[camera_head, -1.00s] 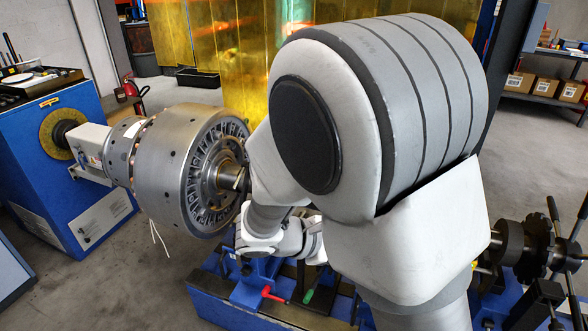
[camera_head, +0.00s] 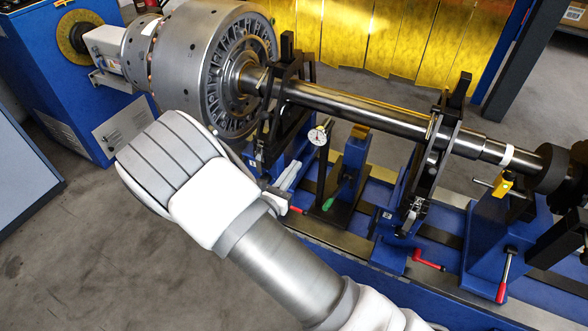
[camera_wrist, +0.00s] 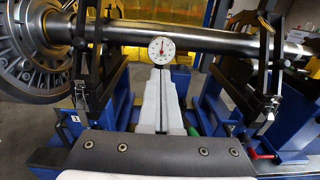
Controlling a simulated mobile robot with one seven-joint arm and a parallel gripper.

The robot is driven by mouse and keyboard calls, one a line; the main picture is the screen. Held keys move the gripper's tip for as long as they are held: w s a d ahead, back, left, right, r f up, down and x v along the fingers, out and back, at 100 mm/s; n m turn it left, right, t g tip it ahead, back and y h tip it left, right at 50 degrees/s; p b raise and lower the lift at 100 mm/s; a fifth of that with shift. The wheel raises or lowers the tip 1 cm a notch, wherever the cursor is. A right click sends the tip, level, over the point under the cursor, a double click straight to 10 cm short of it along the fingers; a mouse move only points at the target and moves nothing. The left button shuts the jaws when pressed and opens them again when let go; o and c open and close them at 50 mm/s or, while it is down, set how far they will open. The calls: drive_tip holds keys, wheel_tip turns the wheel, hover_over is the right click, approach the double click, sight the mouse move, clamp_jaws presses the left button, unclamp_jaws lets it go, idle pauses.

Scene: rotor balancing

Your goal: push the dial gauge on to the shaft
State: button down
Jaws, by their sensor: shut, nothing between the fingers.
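The steel shaft (camera_head: 370,114) runs from the rotor to the right; it also spans the top of the wrist view (camera_wrist: 215,40). The dial gauge (camera_head: 318,135), with a round white face, sits on a dark post just below the near side of the shaft. In the wrist view the gauge (camera_wrist: 161,50) faces me and overlaps the shaft's lower edge; I cannot tell whether it touches. My gripper (camera_wrist: 160,76) is shut and empty, its pale fingers pointing at the gauge from just below its face. I cannot tell whether they touch it.
The large rotor (camera_head: 215,65) is at the left. A black roller stand (camera_head: 280,125) and another stand (camera_head: 435,150) flank the gauge on the blue bed. A red-handled lever (camera_head: 430,260) juts forward. Open floor (camera_head: 90,250) lies at the lower left.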

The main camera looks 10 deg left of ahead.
sight(316, 135)
drive_tip(key=b+x, duration=0.2)
drive_tip(key=x, duration=0.7)
drive_tip(key=shift+w+d+f, duration=0.15)
drive_tip(key=shift+w+d, duration=0.05)
drive_tip(key=shift+w, duration=0.15)
drive_tip(key=shift+w+d, duration=0.2)
drive_tip(key=shift+w, duration=0.3)
drive_tip(key=x, duration=0.3)
drive_tip(key=shift+w+d, duration=0.15)
drive_tip(key=shift+w, duration=0.15)
drive_tip(key=shift+r, duration=0.2)
drive_tip(key=shift+w, duration=0.1)
